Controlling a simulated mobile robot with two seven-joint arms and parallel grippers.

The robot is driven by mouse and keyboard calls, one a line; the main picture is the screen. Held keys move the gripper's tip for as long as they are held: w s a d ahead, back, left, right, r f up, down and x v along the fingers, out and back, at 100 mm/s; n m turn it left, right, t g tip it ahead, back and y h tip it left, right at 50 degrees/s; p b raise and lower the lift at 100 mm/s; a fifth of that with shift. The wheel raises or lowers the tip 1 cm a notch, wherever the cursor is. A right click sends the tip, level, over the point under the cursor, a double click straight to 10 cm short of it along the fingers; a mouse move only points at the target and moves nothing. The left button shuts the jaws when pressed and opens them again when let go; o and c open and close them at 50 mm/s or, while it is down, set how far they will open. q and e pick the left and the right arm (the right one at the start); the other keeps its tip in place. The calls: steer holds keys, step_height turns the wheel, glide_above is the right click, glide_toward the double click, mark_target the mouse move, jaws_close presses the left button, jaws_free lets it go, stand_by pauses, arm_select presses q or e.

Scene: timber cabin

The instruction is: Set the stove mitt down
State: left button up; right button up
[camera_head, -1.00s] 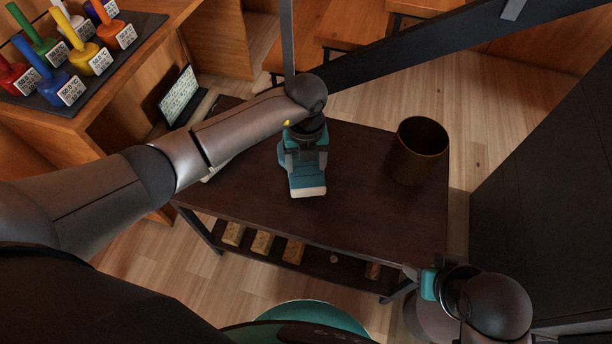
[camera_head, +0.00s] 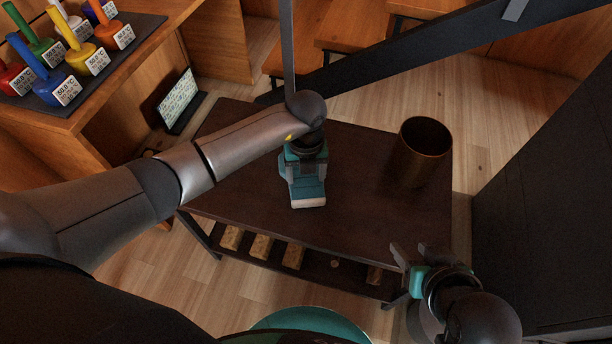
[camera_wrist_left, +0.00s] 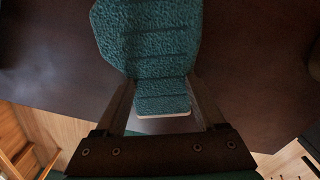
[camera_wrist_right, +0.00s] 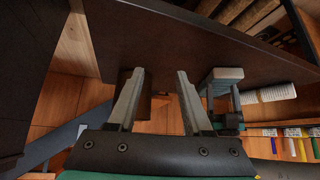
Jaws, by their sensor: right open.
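The stove mitt is teal and quilted with a pale cuff edge. In the head view the mitt (camera_head: 308,192) is over the middle of the dark brown table (camera_head: 240,185). My left gripper (camera_head: 304,165) points down at it. In the left wrist view the mitt (camera_wrist_left: 150,45) lies between the two fingers (camera_wrist_left: 165,90), which press in close at its narrow part. Whether the mitt touches the tabletop is unclear. It also shows in the right wrist view (camera_wrist_right: 222,74). My right gripper (camera_head: 408,262) is open and empty by the table's front right corner; its spread fingers (camera_wrist_right: 158,85) hold nothing.
A brown cylindrical pot (camera_head: 418,172) stands at the table's right end. Several tan blocks (camera_head: 262,246) lie on the lower shelf. A wooden counter with coloured handled pieces (camera_head: 98,62) is at left. Bare tabletop lies between mitt and pot.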

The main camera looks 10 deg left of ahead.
mark_target(306, 179)
arm_select(q)
steer(key=o, duration=0.4)
steer(key=shift+o, duration=0.2)
steer(key=shift+r, duration=0.1)
arm_select(e)
steer(key=shift+s, duration=0.1)
arm_select(q)
steer(key=shift+r+p, duration=0.35)
steer(key=shift+r, duration=0.1)
step_height(306, 179, up, 2)
steer(key=shift+p, duration=0.55)
steer(key=shift+r, duration=0.35)
arm_select(e)
steer(key=s+d+g+h, duration=0.1)
steer(key=s+d+g, duration=0.2)
steer(key=d, duration=0.1)
arm_select(q)
step_height(306, 179, up, 8)
steer(key=p, duration=0.4)
steer(key=shift+r, duration=0.25)
arm_select(e)
step_height(306, 179, down, 8)
steer(key=g, duration=0.1)
steer(key=shift+s+a, duration=0.3)
steer(key=shift+s, duration=0.1)
